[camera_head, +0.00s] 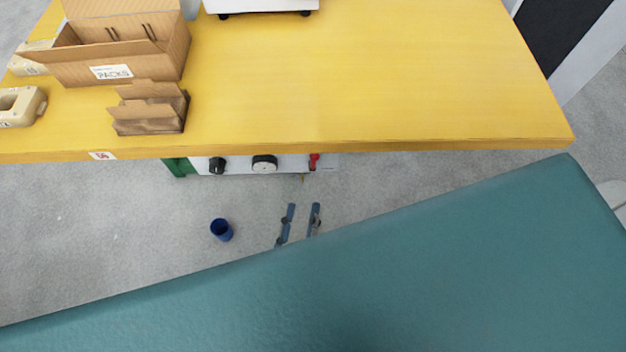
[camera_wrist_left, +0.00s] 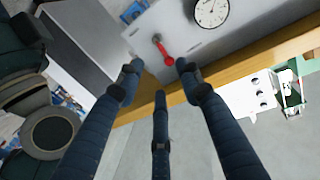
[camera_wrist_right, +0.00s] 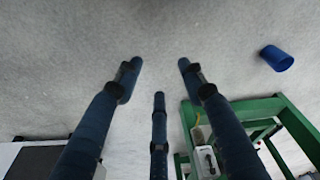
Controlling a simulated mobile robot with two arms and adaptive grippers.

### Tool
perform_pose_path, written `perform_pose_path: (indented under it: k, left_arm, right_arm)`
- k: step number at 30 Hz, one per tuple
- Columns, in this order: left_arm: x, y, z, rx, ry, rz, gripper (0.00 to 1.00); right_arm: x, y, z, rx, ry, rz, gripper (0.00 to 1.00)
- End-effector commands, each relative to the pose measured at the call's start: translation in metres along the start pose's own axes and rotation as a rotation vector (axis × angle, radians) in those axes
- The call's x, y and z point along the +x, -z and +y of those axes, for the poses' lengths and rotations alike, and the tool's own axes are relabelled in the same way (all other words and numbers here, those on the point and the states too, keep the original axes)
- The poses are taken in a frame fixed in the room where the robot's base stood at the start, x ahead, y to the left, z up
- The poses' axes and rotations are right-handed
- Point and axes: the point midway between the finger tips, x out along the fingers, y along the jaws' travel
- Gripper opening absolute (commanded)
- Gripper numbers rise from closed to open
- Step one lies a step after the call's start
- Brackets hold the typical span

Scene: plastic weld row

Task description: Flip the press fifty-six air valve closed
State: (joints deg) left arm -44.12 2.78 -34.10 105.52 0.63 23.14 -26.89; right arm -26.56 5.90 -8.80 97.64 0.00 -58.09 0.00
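The air valve has a red lever (camera_head: 314,160) at the right end of a pale panel below the yellow table's front edge. In the left wrist view the red lever (camera_wrist_left: 166,53) slants down and right from a grey pivot. My left gripper (camera_head: 302,208) is below and in front of the panel, pointing toward it. Its fingers (camera_wrist_left: 158,70) are spread and empty, with the lever showing beyond the gap between the tips; no contact is visible. My right gripper (camera_wrist_right: 159,68) is open and empty above grey floor, and is not visible in the head view.
The panel also carries a round gauge (camera_head: 264,164) and a black knob (camera_head: 217,165). The yellow table (camera_head: 380,80) overhangs it, holding a cardboard box (camera_head: 130,60) at left. A blue cup (camera_head: 221,230) is on the floor. A green frame (camera_wrist_right: 190,130) stands near my right gripper.

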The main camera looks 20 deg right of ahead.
Motion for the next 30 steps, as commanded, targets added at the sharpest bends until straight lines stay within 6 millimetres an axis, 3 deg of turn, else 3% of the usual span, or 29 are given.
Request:
perform_pose_path:
  k: [5, 18, 24, 30]
  left_arm:
    - [0.013, 0.009, -0.002, 0.000, 0.011, 0.025, 0.36]
    - [0.091, 0.009, -0.003, 0.000, 0.009, 0.022, 0.36]
    - [0.106, 0.009, -0.002, 0.001, 0.008, 0.018, 0.36]
    - [0.108, 0.009, -0.002, 0.001, 0.008, 0.018, 0.36]
  right_arm:
    - [-0.004, 0.004, 0.001, 0.001, -0.001, 0.005, 0.40]
    - [-0.031, 0.020, 0.002, 0.004, -0.004, 0.023, 0.40]
    - [-0.039, 0.023, 0.003, 0.004, -0.004, 0.026, 0.40]
    - [-0.040, 0.024, 0.003, 0.004, -0.004, 0.026, 0.40]
